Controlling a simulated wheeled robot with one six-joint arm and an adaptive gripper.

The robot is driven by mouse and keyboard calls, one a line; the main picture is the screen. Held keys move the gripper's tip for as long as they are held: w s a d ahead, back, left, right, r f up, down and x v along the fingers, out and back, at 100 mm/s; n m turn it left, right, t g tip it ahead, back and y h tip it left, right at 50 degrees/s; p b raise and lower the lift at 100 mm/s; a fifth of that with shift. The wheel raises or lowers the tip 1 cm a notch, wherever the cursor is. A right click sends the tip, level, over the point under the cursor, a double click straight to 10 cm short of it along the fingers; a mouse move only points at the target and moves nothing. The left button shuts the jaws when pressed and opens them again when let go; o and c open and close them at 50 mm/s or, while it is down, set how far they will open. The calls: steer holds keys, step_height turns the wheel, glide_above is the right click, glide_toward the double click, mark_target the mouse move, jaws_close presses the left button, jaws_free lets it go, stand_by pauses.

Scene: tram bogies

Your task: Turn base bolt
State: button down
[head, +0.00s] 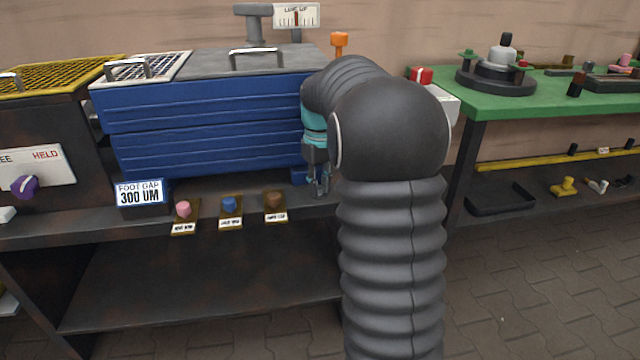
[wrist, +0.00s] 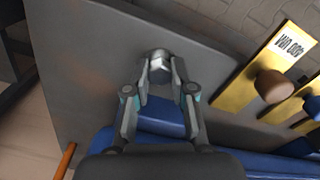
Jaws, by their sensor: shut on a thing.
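The base bolt (wrist: 158,58) is a small silver hex head at the foot of the blue unit, on the dark shelf. It shows between my fingertips in the wrist view. My gripper (wrist: 160,74) is shut on it, with one finger on each side. In the head view my gripper (head: 318,186) points down at the shelf beside the right end of the blue unit (head: 210,122). There the bolt is too small and hidden to make out. A sign (head: 140,193) on the shelf reads "FOOT GAP 300 UM".
Brass plates with a pink knob (head: 183,209), a blue knob (head: 230,204) and a brown knob (head: 275,199) lie along the shelf's front, left of my gripper. A dial marked "LEVEL" (head: 296,16) stands behind the unit. A green-topped bench (head: 500,101) is at the right.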

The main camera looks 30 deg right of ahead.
steer(key=m+p, duration=0.1)
steer(key=m, duration=0.1)
steer(key=shift+r+m+p, duration=0.1)
steer(key=shift+m+p, duration=0.2)
steer(key=shift+p, duration=0.05)
steer(key=shift+m+p, duration=0.55)
steer(key=shift+m, duration=0.85)
steer(key=c, duration=1)
jaws_free()
